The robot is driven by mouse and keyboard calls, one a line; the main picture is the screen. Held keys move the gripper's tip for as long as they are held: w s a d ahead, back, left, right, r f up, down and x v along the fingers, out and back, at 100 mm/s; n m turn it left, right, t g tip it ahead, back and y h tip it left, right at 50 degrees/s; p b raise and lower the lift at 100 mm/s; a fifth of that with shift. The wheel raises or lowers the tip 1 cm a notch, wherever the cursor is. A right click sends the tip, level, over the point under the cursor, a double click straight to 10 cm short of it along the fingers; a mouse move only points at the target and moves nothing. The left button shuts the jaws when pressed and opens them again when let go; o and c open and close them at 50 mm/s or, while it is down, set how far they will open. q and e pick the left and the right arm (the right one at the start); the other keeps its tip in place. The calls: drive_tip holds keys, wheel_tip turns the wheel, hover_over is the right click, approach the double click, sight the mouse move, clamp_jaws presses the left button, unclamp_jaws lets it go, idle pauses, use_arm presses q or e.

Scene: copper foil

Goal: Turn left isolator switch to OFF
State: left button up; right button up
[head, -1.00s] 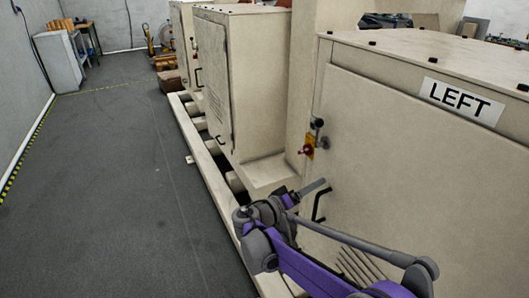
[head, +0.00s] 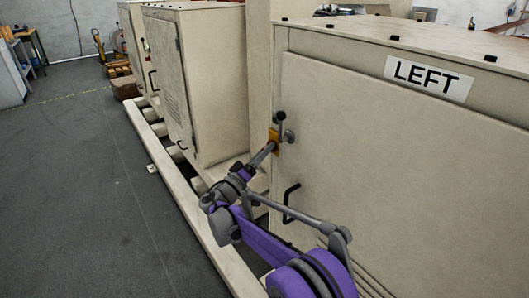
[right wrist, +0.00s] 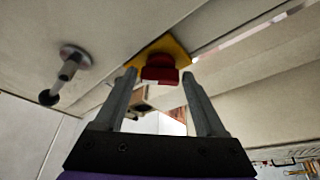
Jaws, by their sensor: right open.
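The cabinet (head: 400,150) carries a LEFT label (head: 428,78). Its isolator switch is a red knob on a yellow plate (head: 274,140) at the door's left edge; in the head view my gripper hides the red knob. In the right wrist view the red knob (right wrist: 160,69) sits below the yellow plate (right wrist: 168,47), beyond and between my fingertips. My right gripper (head: 268,150) is open, its fingers pointing at the switch, one fingertip on each side of the knob in the right wrist view (right wrist: 160,80). I cannot tell whether they touch it. My left gripper is not in view.
A grey door latch with a black ball end (right wrist: 68,75) sticks out close beside the switch. A black door handle (head: 289,203) lies below, near my right arm. A second cabinet (head: 195,85) stands behind to the left. The floor (head: 80,190) at left is clear.

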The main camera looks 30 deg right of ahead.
drive_tip(key=shift+w+d+r, duration=0.15)
drive_tip(key=shift+d, duration=0.25)
drive_tip(key=c, duration=1.1)
drive_tip(key=shift+n, duration=0.3)
drive_tip(key=n+y+p, duration=0.2)
drive_tip(key=n, duration=0.3)
drive_tip(key=n+g+y+p, duration=0.1)
drive_tip(key=n+y+p, duration=0.1)
drive_tip(key=n, duration=0.4)
drive_tip(key=n+g+y+p, duration=0.1)
drive_tip(key=n+p, duration=0.3)
drive_tip(key=n, duration=0.1)
drive_tip(key=shift+r+y, duration=0.4)
drive_tip(key=shift+n, duration=0.3)
